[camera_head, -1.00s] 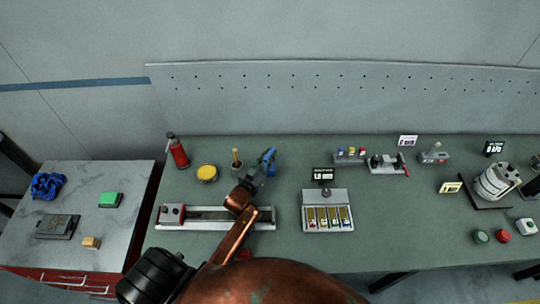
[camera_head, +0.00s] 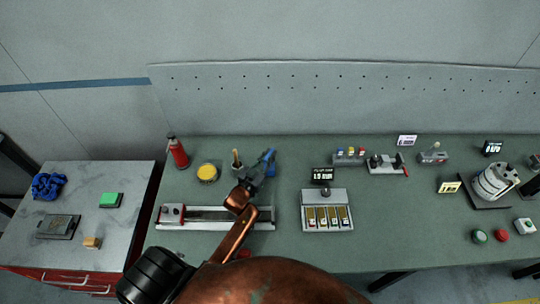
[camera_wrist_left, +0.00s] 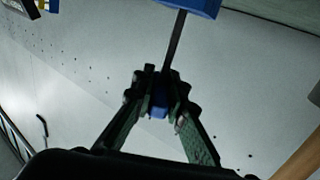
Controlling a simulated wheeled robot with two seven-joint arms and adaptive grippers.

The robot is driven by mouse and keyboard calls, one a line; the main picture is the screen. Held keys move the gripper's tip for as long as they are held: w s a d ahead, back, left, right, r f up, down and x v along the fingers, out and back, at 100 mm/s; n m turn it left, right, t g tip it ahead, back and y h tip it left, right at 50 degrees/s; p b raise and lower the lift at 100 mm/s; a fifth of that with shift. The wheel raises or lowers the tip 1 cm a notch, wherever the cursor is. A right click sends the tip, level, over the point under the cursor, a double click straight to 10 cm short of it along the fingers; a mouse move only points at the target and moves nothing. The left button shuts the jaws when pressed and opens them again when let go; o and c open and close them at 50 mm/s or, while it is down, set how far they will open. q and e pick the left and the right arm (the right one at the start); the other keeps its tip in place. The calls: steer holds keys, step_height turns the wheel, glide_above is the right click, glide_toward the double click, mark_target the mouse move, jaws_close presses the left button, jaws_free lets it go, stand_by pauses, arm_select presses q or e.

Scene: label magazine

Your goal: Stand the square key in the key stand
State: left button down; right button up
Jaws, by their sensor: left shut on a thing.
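My left gripper (camera_head: 263,166) is above the green table, near the back of the long rail fixture. It is shut on a blue thing (camera_head: 269,155), which I take for the square key. In the left wrist view a blue part (camera_wrist_left: 158,104) sits between the fingertips, a thin dark shaft (camera_wrist_left: 175,42) runs up from there, and a larger blue block (camera_wrist_left: 190,6) is cut off by the top edge. The fingers hide part of the held thing. A small rack with coloured tops (camera_head: 348,159) stands to the right; I cannot tell whether it is the key stand. My right gripper is out of view.
The rail fixture (camera_head: 230,225) lies below my gripper. A wooden-handled item (camera_head: 236,158), a yellow tin (camera_head: 207,173) and a red bottle (camera_head: 178,153) stand to its left. A label magazine (camera_head: 327,224) and a vice-like device (camera_head: 388,165) are to the right.

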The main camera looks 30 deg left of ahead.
arm_select(q)
steer(key=shift+f+b, duration=0.9)
steer(key=shift+f, duration=0.6)
